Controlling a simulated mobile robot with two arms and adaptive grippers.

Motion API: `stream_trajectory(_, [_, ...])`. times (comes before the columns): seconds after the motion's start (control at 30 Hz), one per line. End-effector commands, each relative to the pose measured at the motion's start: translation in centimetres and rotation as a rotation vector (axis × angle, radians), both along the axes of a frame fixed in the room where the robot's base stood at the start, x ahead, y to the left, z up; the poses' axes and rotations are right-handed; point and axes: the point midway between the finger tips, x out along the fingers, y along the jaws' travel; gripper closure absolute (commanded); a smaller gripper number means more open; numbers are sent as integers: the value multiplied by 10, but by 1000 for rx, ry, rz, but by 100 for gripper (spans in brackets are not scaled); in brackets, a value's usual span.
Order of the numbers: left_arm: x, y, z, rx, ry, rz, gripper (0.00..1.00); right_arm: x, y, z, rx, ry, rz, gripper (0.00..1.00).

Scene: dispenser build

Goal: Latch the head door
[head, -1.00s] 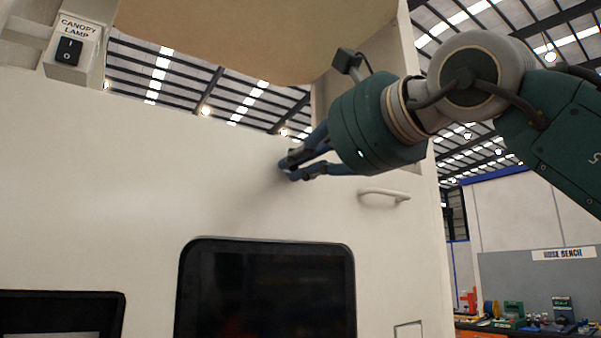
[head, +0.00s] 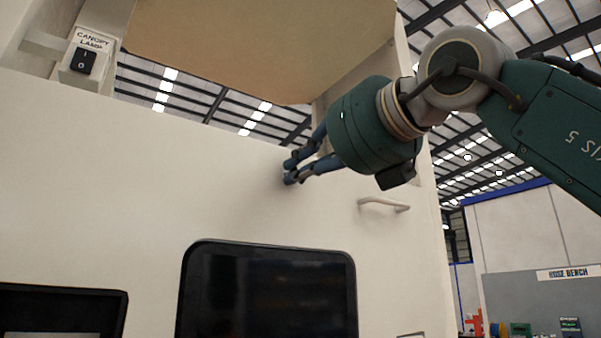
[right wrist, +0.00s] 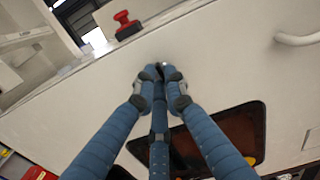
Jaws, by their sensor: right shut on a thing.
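The head door is the broad cream panel (head: 120,190) filling the head view, with a dark window (head: 268,290) in it. It stands upright, and an open gap shows above its top edge. My right gripper (head: 288,172) is at the panel's upper right, fingertips against its face. In the right wrist view its blue fingers (right wrist: 160,72) are drawn together on a small thing, seemingly the door's latch. The fingertips hide nearly all of it, so its angle cannot be told. My left gripper is not in view.
A pale bar handle (head: 384,204) sticks out to the right of my gripper. A canopy lamp switch (head: 83,60) is at upper left. A tan canopy panel (head: 260,45) hangs above. In the right wrist view a red knob (right wrist: 126,24) sits beyond the panel's top edge.

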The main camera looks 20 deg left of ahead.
Motion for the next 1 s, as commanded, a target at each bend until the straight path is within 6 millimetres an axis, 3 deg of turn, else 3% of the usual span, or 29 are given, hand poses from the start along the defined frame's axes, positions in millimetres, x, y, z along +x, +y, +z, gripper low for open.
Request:
stream_trajectory(0.7, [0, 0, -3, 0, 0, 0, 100, 1, 0, -1, 43, 62, 0, 100])
stream_trajectory(0.73, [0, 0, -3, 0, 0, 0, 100, 1, 0, -1, 43, 62, 0, 86])
stream_trajectory(0.8, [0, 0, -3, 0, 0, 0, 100, 0, 0, -1, 44, 61, 0, 72])
stream_trajectory(1.0, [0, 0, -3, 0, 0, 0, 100, 0, 0, 0, 44, 60, 0, 70])
